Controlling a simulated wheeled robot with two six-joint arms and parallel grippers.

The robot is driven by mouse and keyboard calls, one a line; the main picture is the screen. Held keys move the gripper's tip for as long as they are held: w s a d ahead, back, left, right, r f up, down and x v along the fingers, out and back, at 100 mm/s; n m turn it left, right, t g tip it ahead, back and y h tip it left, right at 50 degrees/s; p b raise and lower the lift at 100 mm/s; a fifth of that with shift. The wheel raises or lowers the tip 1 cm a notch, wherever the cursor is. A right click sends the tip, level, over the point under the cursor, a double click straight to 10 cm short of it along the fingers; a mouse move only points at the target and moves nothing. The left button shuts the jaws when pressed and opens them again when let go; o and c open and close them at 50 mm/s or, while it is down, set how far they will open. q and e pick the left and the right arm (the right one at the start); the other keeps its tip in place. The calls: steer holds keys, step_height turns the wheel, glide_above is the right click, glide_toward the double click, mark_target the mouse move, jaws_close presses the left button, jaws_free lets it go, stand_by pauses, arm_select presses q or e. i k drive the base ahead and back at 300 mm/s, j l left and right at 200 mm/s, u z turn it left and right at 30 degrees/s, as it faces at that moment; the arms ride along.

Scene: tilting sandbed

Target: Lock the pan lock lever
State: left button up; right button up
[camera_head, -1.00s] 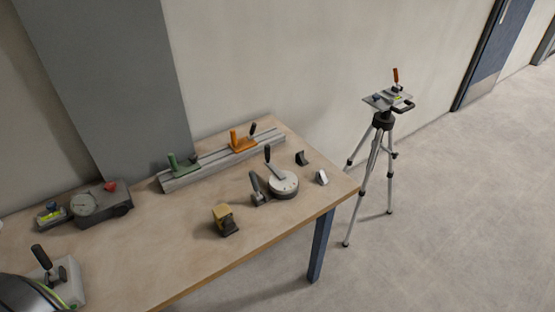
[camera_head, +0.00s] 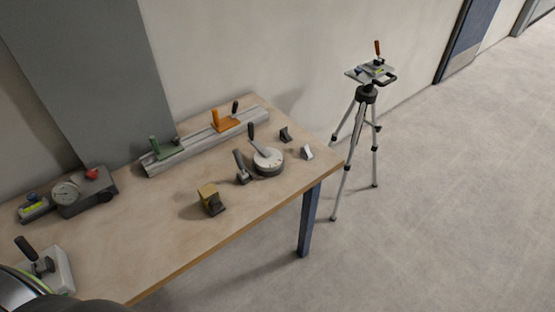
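A tripod (camera_head: 361,140) stands on the floor beyond the table's right end. Its head carries a flat grey plate (camera_head: 357,76) with a small upright lever with an orange-red handle (camera_head: 378,48), a yellow-green spot and a dark loop-like handle (camera_head: 384,81) at the right. On the table, a round pale dial (camera_head: 268,158) has a black-tipped lever (camera_head: 253,135) leaning up from it, and a grey upright lever (camera_head: 241,164) stands beside it. I cannot tell which lever is the pan lock lever. Neither gripper is in view.
The floor (camera_head: 440,200) right of the tripod is clear.

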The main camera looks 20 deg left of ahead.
mark_target(237, 154)
steer(key=k+j+u, duration=0.15)
steer(key=k+j, duration=0.65)
steer(key=k, duration=0.1)
